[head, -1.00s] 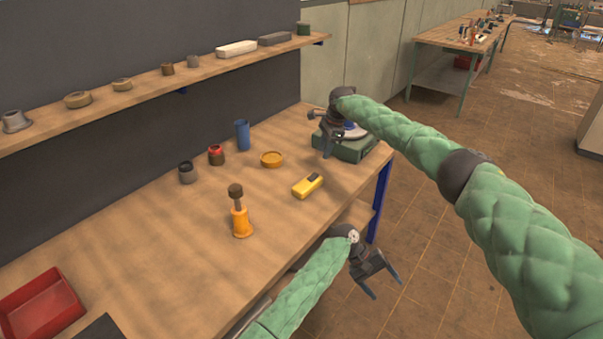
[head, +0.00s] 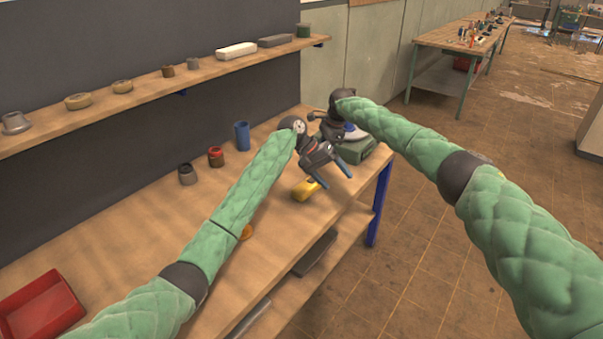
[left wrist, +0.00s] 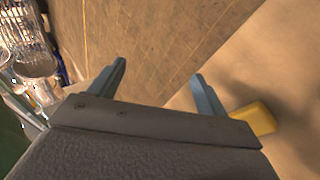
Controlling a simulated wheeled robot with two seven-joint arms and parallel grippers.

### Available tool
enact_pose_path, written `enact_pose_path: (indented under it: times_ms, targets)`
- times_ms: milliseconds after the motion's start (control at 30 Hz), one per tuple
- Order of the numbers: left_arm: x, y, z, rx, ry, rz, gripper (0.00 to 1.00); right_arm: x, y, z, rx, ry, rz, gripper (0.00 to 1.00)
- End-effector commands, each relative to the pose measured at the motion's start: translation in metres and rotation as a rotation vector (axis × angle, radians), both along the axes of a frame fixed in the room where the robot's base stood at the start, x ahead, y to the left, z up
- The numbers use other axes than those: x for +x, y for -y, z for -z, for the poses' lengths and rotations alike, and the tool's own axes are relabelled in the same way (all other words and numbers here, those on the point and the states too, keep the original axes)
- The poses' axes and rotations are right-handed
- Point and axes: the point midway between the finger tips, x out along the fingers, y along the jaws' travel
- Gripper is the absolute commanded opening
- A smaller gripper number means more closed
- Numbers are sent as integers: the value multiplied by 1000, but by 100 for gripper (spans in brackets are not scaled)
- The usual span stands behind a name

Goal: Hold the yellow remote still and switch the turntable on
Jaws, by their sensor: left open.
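The yellow remote (head: 303,190) lies on the workbench, partly hidden by my left gripper (head: 334,175). The left gripper is open and empty, above and beside the remote, over the bench's front edge. In the left wrist view, the remote (left wrist: 253,117) shows just outside the right finger of the open gripper (left wrist: 160,70), not between the fingers. The green box-like device, apparently the turntable (head: 358,150), stands at the bench's far right end. My right wrist is at it; the right fingers are hidden behind the left gripper.
A blue cylinder (head: 242,136), a red-topped jar (head: 216,157) and a grey jar (head: 187,174) stand towards the back. An orange item (head: 246,232) is mostly hidden by my left arm. A red tray (head: 42,308) lies at the near left. A shelf (head: 150,90) runs above.

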Motion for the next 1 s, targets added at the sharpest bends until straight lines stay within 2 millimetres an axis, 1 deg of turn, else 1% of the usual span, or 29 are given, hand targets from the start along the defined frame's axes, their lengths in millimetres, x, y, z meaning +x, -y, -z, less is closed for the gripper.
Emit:
enact_pose_path:
  times_ms: [33,133,233,400,533,600,700,867,1000]
  targets:
    - [9,-2,5,44,28,19,76,0,0,0,0,0,0,36]
    - [26,-7,22,148,89,69,76,0,0,0,0,0,0,36]
    - [47,-19,39,271,151,127,76,0,0,0,0,0,0,36]
    - [82,-54,61,478,239,226,76,0,0,0,0,0,0,36]
    - [101,-79,67,594,278,284,76,0,0,0,0,0,0,36]
    - [108,-89,69,635,289,305,76,0,0,0,0,0,0,36]
    - [114,-97,70,670,299,322,76,0,0,0,0,0,0,36]
    - [115,-100,80,683,301,331,76,0,0,0,0,0,0,36]
    - [115,-100,98,682,300,329,76,0,0,0,0,0,0,36]
